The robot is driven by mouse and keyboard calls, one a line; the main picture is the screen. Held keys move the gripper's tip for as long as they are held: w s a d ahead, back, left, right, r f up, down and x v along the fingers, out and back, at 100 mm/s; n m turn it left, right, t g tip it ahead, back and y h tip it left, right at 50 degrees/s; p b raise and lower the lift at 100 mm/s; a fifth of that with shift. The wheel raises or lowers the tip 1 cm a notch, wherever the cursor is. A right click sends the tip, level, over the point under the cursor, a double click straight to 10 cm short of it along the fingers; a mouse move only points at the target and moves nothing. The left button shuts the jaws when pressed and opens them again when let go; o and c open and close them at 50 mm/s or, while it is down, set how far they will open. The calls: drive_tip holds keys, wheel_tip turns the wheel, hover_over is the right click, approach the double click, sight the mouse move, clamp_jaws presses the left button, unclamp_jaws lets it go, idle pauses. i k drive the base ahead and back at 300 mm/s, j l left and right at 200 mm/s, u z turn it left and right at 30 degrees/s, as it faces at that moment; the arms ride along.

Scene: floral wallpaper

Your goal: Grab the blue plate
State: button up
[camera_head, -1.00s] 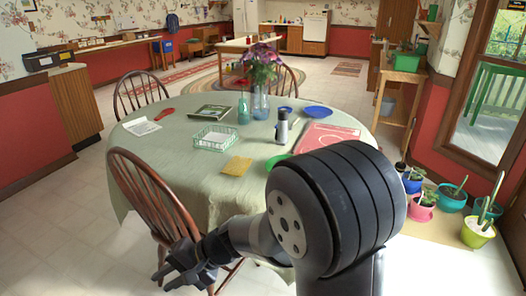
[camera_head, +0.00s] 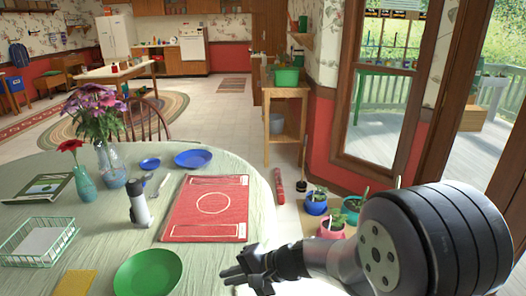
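A blue plate (camera_head: 193,159) lies flat on the green cloth of the round table (camera_head: 240,190), near its far edge. A smaller blue dish (camera_head: 150,163) lies just left of it. My gripper (camera_head: 236,279) is at the bottom of the view, by the table's near right edge, well short of the blue plate. Its dark fingers look spread apart, with nothing between them. The red mat lies between my gripper and the plate.
The red mat (camera_head: 205,208), a grey-and-white bottle (camera_head: 139,203), a green plate (camera_head: 148,273), a wire basket (camera_head: 38,242) and flower vases (camera_head: 111,165) stand on the table. Floor beyond the table is open.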

sight(192, 159)
drive_tip(key=i+l+z, duration=0.25)
drive_tip(key=i+z, duration=0.2)
drive_tip(key=i+l+z, duration=0.1)
drive_tip(key=i+z, duration=0.35)
drive_tip(key=i+u, duration=0.85)
drive_tip(key=i+l+u, duration=0.25)
drive_tip(key=i+u, duration=0.15)
drive_tip(key=i+j+u, duration=0.2)
drive_tip(key=i+u, duration=0.2)
drive_tip(key=i, duration=0.2)
drive_tip(key=i+u, duration=0.35)
drive_tip(key=i, duration=0.25)
